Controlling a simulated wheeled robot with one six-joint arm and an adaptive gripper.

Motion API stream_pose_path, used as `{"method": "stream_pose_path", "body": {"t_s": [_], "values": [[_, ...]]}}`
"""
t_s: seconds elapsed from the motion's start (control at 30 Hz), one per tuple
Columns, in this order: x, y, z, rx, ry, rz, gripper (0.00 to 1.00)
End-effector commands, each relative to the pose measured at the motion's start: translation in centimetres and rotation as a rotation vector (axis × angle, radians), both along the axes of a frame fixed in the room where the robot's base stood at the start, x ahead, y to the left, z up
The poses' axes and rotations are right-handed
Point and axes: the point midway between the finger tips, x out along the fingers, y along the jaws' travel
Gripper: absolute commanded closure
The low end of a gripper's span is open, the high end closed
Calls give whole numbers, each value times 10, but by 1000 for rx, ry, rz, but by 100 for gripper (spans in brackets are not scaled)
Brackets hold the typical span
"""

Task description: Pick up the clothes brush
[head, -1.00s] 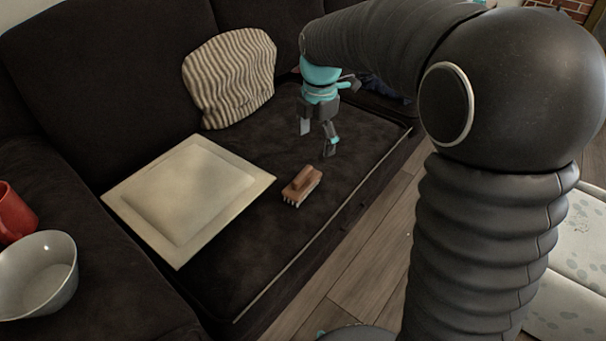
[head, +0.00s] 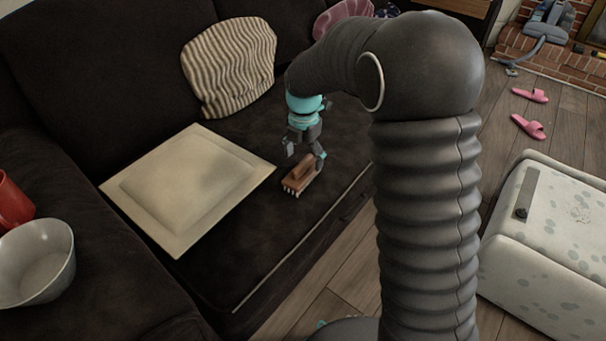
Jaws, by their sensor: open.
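The clothes brush (head: 301,177) has a brown wooden body and pale bristles facing down. It lies on the dark sofa seat, to the right of the cream square cushion. My gripper (head: 305,161) is open and empty, pointing down at the brush's far end. One finger stands to the left of the brush and the other overlaps its far right part in the picture. I cannot tell whether a finger touches it.
The cream square cushion (head: 190,185) lies left of the brush. A striped cushion (head: 230,65) leans on the backrest behind. A grey bowl (head: 38,262) and a red mug (head: 14,203) are at far left. A spotted white ottoman (head: 550,245) stands right. Pink slippers (head: 528,127) lie on the floor.

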Motion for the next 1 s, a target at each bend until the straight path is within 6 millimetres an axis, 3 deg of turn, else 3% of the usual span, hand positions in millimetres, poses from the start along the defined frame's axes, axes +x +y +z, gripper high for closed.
{"method": "stream_pose_path", "body": {"t_s": [0.4,0.67,0.7,0.97,1.0], "values": [[-6,3,-48,0,1,0,17],[-6,3,-51,-1,1,0,17],[-6,3,-51,-1,1,0,19],[-6,3,-51,-1,1,0,84],[-6,3,-51,0,0,0,84]]}}
